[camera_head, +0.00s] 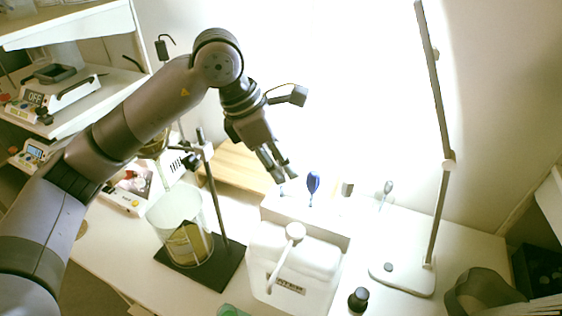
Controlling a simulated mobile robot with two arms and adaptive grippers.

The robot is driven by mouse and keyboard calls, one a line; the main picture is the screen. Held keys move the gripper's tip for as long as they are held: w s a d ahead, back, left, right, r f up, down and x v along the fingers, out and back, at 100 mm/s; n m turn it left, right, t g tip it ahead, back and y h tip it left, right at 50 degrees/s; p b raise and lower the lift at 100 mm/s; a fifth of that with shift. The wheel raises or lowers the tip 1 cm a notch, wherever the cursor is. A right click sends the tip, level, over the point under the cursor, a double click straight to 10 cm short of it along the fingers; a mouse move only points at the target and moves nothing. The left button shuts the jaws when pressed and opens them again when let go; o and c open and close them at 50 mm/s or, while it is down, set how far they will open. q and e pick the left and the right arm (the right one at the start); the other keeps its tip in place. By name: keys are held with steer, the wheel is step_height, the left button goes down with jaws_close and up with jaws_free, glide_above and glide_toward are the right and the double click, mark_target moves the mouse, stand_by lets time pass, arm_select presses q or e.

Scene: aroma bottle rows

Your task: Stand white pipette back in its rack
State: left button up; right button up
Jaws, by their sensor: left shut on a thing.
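My left gripper (282,174) comes down from the upper left with its fingertips just above the left end of the rack (296,211). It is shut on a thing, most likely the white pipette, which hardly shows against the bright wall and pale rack. I cannot tell whether its tip touches the rack. The rack is a pale box behind the white jug. A blue pipette (313,184) stands upright in it, to the right of my fingertips. My right gripper is out of view.
The white jug (325,262) hides the rack's lower front. A glass beaker (176,208) and a dark stand (214,195) are on the left. A lamp (443,180), a small dark bottle (358,299) and a clear-bulbed item (387,188) are on the right.

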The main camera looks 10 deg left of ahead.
arm_select(q)
steer(key=o, duration=0.7)
steer(key=shift+p+v, duration=1.15)
steer(key=shift+v, duration=1.35)
steer(key=shift+r, duration=0.1)
step_height(320, 180, up, 5)
steer(key=p, duration=0.3)
